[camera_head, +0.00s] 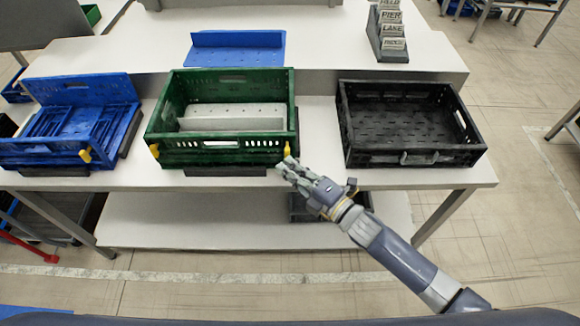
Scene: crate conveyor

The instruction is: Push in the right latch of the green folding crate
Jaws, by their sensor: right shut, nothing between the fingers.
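The green folding crate (220,159) stands in the middle of the white table, with its walls up and a light slab inside. Its left yellow latch (154,150) shows at the lower left of the front wall. Its right yellow latch (287,150) shows at the front right corner. My right gripper (284,166) comes in from the lower right and is shut, with nothing in it. Its fingertips are just below the right latch, very close to it; I cannot tell whether they touch. My left gripper is out of view.
A blue crate (125,92), partly folded, stands at the left with yellow latches. A black crate (345,120) stands at the right. Bare table lies between the green and black crates.

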